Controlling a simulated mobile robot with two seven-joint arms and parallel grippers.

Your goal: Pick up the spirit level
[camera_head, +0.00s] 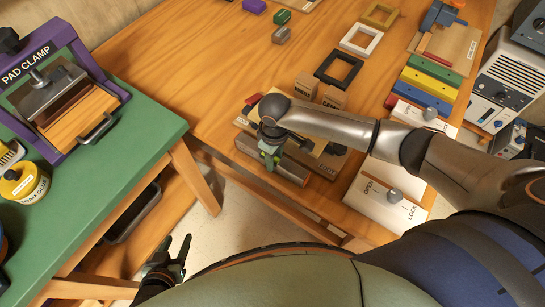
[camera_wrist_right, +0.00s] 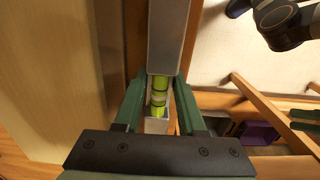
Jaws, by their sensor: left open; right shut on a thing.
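The spirit level (camera_wrist_right: 165,40) is a grey metal bar with a yellow-green vial in the right wrist view. In the head view it appears as a grey bar (camera_head: 292,170) along the front edge of the wooden table, partly hidden by my right gripper. My right gripper (camera_head: 270,158) is shut on the level around its vial section, and its green fingers (camera_wrist_right: 158,112) are on both sides of the bar. I cannot tell whether the level is clear of the surface under it. My left gripper (camera_head: 176,258) is open and empty, low between the two tables.
The wooden table (camera_head: 215,65) holds small cardboard boxes (camera_head: 305,86), a black frame (camera_head: 338,69), a white frame (camera_head: 361,40) and coloured bars (camera_head: 430,83) near my right arm. A green table (camera_head: 110,190) with a purple pad clamp (camera_head: 62,85) stands at left. The wooden table's left part is clear.

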